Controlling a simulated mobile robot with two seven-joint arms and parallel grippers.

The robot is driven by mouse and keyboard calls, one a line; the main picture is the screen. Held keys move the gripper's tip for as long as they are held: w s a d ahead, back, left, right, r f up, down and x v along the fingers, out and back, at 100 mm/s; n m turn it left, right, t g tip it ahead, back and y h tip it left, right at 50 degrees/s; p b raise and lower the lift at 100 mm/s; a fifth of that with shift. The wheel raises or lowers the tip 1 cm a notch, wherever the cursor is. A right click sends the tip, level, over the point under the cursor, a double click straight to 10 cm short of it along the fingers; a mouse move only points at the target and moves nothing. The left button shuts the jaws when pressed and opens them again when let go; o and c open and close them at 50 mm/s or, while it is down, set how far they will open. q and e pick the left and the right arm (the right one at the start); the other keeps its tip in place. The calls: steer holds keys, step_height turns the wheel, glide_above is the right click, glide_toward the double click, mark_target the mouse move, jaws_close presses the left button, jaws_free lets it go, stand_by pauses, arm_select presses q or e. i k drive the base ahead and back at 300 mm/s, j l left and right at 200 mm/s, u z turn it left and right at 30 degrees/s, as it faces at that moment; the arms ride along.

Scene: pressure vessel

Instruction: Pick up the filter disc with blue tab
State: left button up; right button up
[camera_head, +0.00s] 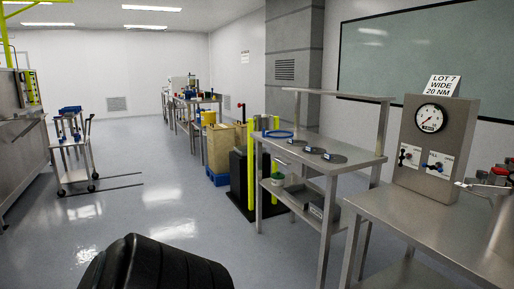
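Three flat dark discs lie in a row on the top of a steel bench (350,160) to the right of centre: a far disc (295,142), a middle disc (314,150) and a near disc (335,158). Each bears a small pale mark with some blue. They are too small for me to tell which one has the blue tab. A blue ring (278,135) lies behind them on the same bench. Neither of my grippers shows in the head view.
A nearer steel bench (430,222) at right carries a gauge panel (425,150) with a "LOT 7 WIDE 20 NM" sign. Yellow posts (250,165) stand by the disc bench. A cart (75,160) stands at left. The floor between is open.

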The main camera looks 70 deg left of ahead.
mark_target(327, 157)
steer(key=j+u, duration=0.4)
steer(key=i+j+u, duration=0.15)
steer(key=j+u, duration=0.2)
steer(key=i+j+u, duration=0.15)
steer(key=j, duration=0.15)
steer(key=i+j+u, duration=0.1)
steer(key=j, duration=0.25)
steer(key=i+j+u, duration=0.15)
steer(key=j, duration=0.15)
steer(key=i+j, duration=0.2)
steer(key=j, duration=0.15)
steer(key=i+j, duration=0.15)
steer(key=j, duration=0.2)
steer(key=i+j, duration=0.2)
steer(key=j, duration=0.15)
steer(key=i+j, duration=0.2)
steer(key=k+j+u, duration=0.05)
steer(key=j, duration=0.1)
